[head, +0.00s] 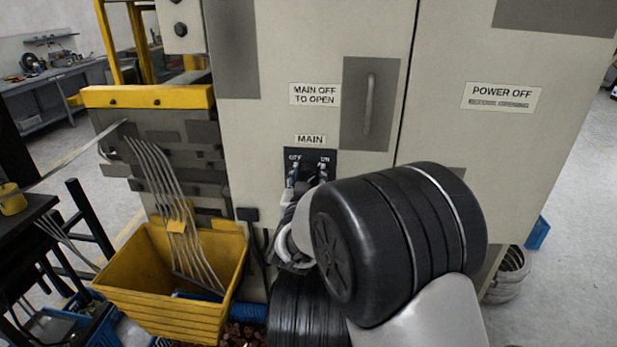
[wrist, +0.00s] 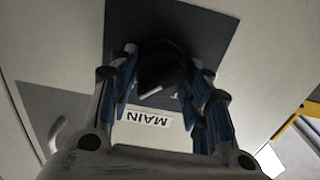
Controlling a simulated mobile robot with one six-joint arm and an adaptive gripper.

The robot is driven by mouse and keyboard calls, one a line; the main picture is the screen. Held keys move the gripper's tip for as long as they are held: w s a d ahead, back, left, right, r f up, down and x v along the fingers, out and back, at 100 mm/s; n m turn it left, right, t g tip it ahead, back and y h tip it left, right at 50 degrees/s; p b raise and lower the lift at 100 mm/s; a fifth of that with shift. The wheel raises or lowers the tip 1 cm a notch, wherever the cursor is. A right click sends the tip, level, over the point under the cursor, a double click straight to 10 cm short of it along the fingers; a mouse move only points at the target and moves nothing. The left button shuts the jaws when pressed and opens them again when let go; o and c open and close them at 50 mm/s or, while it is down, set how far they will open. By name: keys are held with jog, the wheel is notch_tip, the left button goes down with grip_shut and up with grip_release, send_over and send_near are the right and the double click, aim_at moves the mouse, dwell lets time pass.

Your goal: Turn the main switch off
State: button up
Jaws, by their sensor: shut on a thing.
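The main switch is a dark rotary knob (wrist: 160,68) on a black plate (head: 310,155) on the cabinet front, below the "MAIN" label (head: 310,139). My gripper (head: 308,173) is at the plate in the head view and largely hides the knob there. In the wrist view my gripper (wrist: 163,72) has its blue-padded fingers on both sides of the knob, shut on it. I cannot tell exactly which mark the knob points to.
The cabinet door has a handle (head: 369,104) and a "MAIN OFF TO OPEN" sign (head: 315,94). A "POWER OFF" sign (head: 502,97) is at right. A yellow crate (head: 150,317) stands at lower left below several bent metal rods (head: 168,170). Grey coils (head: 511,276) lie at lower right.

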jog(key=c, duration=0.4)
jog(key=shift+n, duration=0.3)
jog(key=shift+c, duration=0.2)
jog(key=n+p, duration=0.2)
jog(key=n, duration=0.1)
jog(key=shift+a+r+n, duration=0.1)
jog(key=shift+n, duration=0.2)
jog(key=n+p, duration=0.2)
jog(key=n, duration=0.2)
jog(key=shift+a, duration=0.1)
jog(key=n+p, duration=0.2)
jog(key=n, duration=0.4)
jog(key=n+p, duration=0.1)
jog(key=n, duration=0.1)
jog(key=n+p, duration=0.1)
jog(key=shift+a+f+n, duration=0.1)
jog(key=shift+f+n, duration=0.2)
